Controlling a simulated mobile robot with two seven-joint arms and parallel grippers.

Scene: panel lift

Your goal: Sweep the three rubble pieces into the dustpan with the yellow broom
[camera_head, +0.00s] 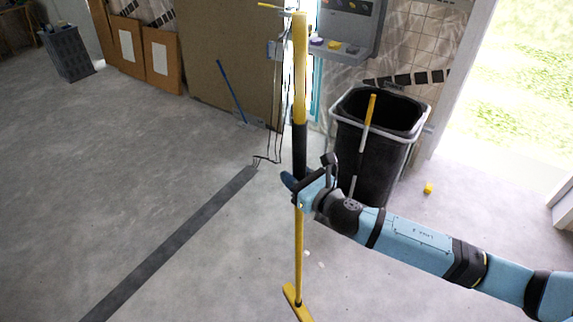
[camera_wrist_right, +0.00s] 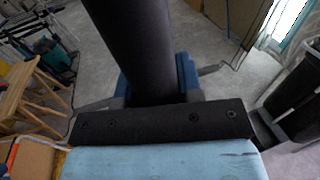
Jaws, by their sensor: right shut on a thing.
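The yellow broom (camera_head: 299,250) stands nearly upright in the head view, with a yellow upper shaft, a black grip section and a yellow head low at the bottom edge. My right gripper (camera_head: 298,184) is shut around its shaft at the black section. The right wrist view shows the black grip (camera_wrist_right: 135,45) between the blue fingers. Two small pale pieces, apparently rubble (camera_head: 306,253), lie on the floor just right of the broom's lower shaft. A third piece is not clearly visible. No dustpan is clearly recognisable. My left gripper is not in view.
A black bin (camera_head: 345,142) stands behind my right arm, with a yellow-and-white stick (camera_head: 368,120) in front of it. A small yellow object (camera_head: 428,188) lies on the floor to the right. A blue-handled tool (camera_head: 232,92) leans at the back. The left floor is open.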

